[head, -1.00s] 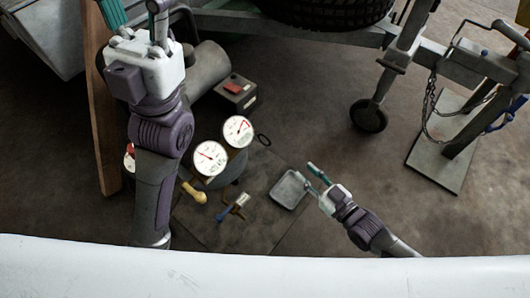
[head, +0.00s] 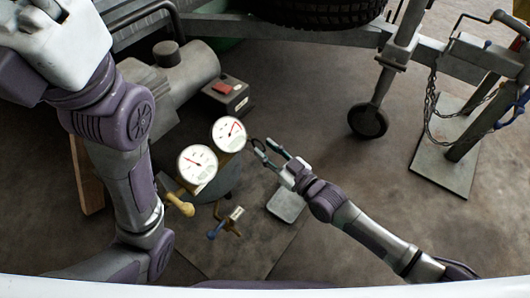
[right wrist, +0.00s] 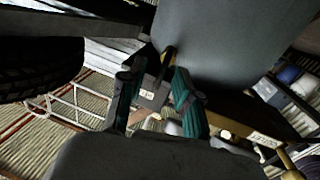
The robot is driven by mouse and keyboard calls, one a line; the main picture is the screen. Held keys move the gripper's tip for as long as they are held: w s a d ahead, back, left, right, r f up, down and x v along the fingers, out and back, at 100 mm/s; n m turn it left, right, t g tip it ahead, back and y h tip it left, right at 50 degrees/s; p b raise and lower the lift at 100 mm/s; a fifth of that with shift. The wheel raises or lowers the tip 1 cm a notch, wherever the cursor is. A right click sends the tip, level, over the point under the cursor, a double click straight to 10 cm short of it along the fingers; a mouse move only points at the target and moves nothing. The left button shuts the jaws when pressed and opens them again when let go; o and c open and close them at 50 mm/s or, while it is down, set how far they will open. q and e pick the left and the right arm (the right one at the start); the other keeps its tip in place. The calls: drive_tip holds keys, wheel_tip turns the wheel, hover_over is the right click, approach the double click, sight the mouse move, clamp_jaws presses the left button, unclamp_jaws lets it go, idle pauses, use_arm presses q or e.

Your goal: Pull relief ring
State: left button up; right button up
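The relief ring (head: 253,142) is a small dark loop at the right side of the right-hand white gauge (head: 229,134) in the head view. My right gripper (head: 264,147) is open, its teal fingertips close beside the ring. Whether they touch it I cannot tell. In the right wrist view the two fingers of the right gripper (right wrist: 158,78) stand apart, with a dark bar, possibly part of the ring, near the tips. My left gripper (head: 50,42) is at the top left of the head view, its fingers outside the picture.
A second gauge (head: 197,163), a yellow-handled valve (head: 180,204) and a brass fitting with a blue handle (head: 227,221) are near the tank. A grey tray (head: 287,205) lies under the right arm.

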drive_tip(key=shift+w+a, duration=0.4)
clamp_jaws()
